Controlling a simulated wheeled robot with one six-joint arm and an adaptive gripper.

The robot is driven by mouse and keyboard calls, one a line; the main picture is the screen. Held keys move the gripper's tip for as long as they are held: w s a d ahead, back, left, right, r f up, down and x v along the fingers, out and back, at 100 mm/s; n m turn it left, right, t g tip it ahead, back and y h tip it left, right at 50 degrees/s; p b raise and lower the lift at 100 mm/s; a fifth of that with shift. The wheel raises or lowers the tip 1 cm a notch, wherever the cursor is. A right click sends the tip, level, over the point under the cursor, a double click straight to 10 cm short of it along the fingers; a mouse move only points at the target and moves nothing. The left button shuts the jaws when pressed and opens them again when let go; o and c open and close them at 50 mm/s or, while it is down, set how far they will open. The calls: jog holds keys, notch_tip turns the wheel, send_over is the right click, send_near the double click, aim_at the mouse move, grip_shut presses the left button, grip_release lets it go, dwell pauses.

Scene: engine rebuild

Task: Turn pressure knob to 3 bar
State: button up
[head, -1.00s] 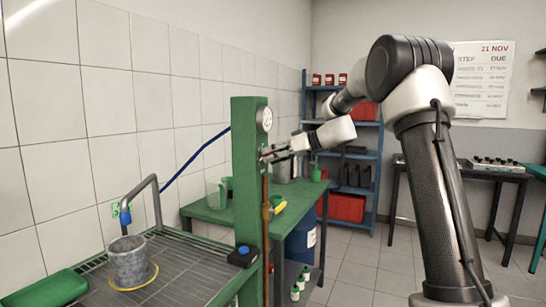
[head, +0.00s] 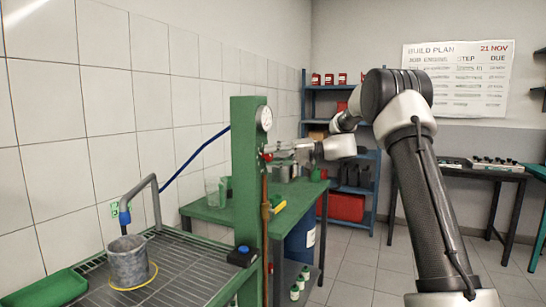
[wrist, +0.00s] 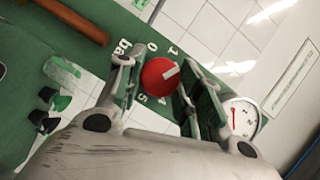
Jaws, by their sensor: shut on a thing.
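The red pressure knob (wrist: 158,75) sits on the green post (head: 246,185), beside printed numbers and the word "bar" in the wrist view. Its white mark points right, towards one finger. The numbers 0, 1, 4 and 5 show; those on the mark's side are hidden by that finger. My gripper (wrist: 157,84) is shut on the knob, one finger on each side. In the head view my gripper (head: 273,154) reaches the post from the right, and the knob (head: 266,157) shows as a small red spot. The pressure gauge (wrist: 240,118) has a red needle; its reading is too small to tell.
A grated wash bench (head: 190,262) with a grey bucket (head: 129,262) stands left of the post. A green table (head: 225,217) with a jug and a yellow-handled tool is behind it. A blue shelf (head: 374,190) stands farther back.

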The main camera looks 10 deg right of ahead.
jog(key=m, duration=0.2)
jog(key=m+y, duration=0.1)
jog(key=m, duration=0.1)
jog(key=m+y, duration=0.1)
jog(key=m, duration=0.1)
jog(key=shift+f+t, duration=0.3)
jog(key=m+t, duration=0.1)
jog(key=m, duration=0.2)
jog(key=m+t+y, duration=0.1)
jog(key=m, duration=0.2)
jog(key=shift+f+m+y, duration=0.1)
jog(key=shift+m+y, duration=0.2)
jog(key=shift+m, duration=0.1)
jog(key=o, duration=1)
jog(key=shift+o, duration=0.2)
jog(key=shift+s, duration=0.1)
jog(key=v, duration=1.2)
jog(key=shift+f+t, duration=0.1)
jog(key=shift+t, duration=0.3)
